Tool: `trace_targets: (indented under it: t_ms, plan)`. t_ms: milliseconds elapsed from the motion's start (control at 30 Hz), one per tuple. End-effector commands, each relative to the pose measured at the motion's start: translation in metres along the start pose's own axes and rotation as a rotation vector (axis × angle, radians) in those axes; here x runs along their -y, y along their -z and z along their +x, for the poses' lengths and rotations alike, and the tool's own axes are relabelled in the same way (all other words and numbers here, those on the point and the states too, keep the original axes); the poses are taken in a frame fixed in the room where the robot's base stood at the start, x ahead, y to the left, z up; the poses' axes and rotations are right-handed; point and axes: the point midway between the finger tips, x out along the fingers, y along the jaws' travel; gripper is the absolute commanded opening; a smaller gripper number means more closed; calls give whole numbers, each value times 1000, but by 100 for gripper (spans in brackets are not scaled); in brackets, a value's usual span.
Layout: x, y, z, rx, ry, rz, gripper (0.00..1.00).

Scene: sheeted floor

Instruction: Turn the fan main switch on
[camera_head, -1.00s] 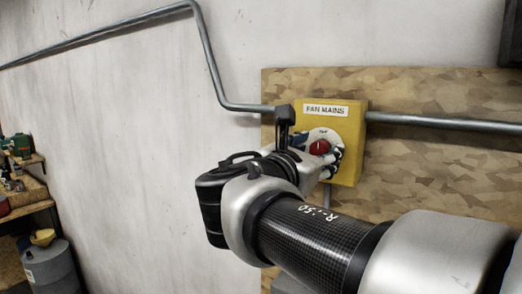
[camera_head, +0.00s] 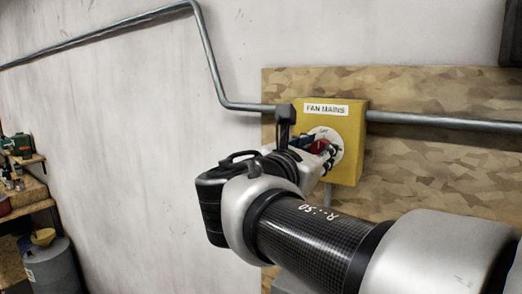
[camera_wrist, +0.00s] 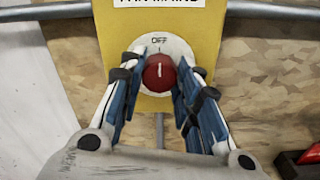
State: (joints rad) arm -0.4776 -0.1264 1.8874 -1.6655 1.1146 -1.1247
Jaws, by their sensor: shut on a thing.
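The yellow FAN MAINS box (camera_head: 353,122) is mounted on a wood-chip board. It also shows in the wrist view (camera_wrist: 107,30). Its round white dial (camera_wrist: 180,47) has OFF printed at the top. The red switch knob (camera_wrist: 160,70) sits in the dial's middle, its white mark near upright and pointing towards OFF. In the head view the knob (camera_head: 319,146) is partly hidden by my fingers. My gripper (camera_wrist: 160,78) is shut on the knob, one blue-padded finger on each side. It also shows in the head view (camera_head: 323,149), reaching in from below.
A metal conduit (camera_head: 440,121) runs along the wall on both sides of the box. The wood-chip board (camera_head: 440,170) lies behind it. A cluttered bench (camera_head: 28,185) and a grey container (camera_head: 52,265) stand at the far left. A red object (camera_wrist: 310,155) shows low right.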

Motion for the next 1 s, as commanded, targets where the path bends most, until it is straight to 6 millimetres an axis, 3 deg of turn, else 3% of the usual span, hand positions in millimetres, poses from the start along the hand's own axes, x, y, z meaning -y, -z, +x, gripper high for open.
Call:
trace_targets:
  t_ms: [367, 1000]
  plan:
    - [1, 4, 0, 1, 0, 186, 7]
    - [3, 5, 0, 0, 0, 787, 7]
